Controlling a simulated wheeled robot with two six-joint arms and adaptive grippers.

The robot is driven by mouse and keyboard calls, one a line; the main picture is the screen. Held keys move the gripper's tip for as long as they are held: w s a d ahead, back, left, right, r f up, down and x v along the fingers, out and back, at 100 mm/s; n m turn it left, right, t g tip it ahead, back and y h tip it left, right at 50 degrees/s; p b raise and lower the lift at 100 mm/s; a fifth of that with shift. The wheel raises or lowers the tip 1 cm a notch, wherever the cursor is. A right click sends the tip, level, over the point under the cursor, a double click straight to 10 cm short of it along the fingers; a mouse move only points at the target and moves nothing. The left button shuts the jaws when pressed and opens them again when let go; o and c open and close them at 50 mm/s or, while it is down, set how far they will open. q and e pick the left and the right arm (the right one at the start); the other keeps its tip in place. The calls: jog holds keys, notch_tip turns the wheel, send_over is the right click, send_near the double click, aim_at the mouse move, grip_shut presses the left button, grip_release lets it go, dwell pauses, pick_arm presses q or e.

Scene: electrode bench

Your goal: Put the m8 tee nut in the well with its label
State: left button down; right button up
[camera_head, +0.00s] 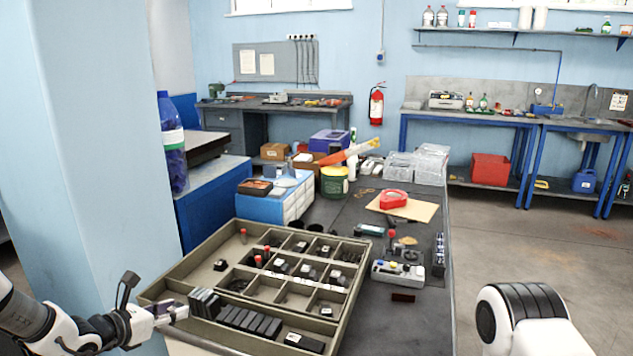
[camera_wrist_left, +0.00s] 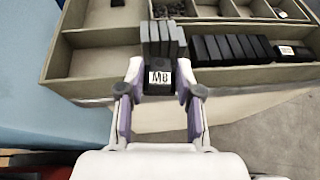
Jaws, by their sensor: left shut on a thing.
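A dark block with a white M8 label (camera_wrist_left: 160,78), which I take to be the m8 tee nut, is between the fingers of my left gripper (camera_wrist_left: 160,72). The gripper is shut on it. In the head view, my left gripper (camera_head: 168,312) is at the front left corner of the olive compartment tray (camera_head: 192,260). In the wrist view, the block overlaps the tray's near wall (camera_wrist_left: 105,66), with several dark upright plates (camera_wrist_left: 163,38) just beyond it. The well labels are too small to read in the head view. My right gripper is not in view.
A row of black blocks (camera_head: 250,320) fills part of the tray's front compartment, with a white-labelled black block (camera_head: 304,342) to its right. Several wells hold small dark parts and red-topped items (camera_head: 266,252).

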pick_arm(q)
jog(key=s+d+f+m+g+h, duration=0.2)
jog(key=s+d+f+m+h, duration=0.15)
jog(key=s+d, duration=0.45)
jog(key=s+d+f+m+g+h, duration=0.2)
jog(key=s+d+f, duration=0.15)
jog(key=s, duration=0.75)
jog(key=r+p, duration=0.3)
jog(key=p, duration=0.1)
jog(key=r+p, duration=0.2)
jog(key=shift+s+r, duration=0.35)
jog(key=shift+s, duration=0.05)
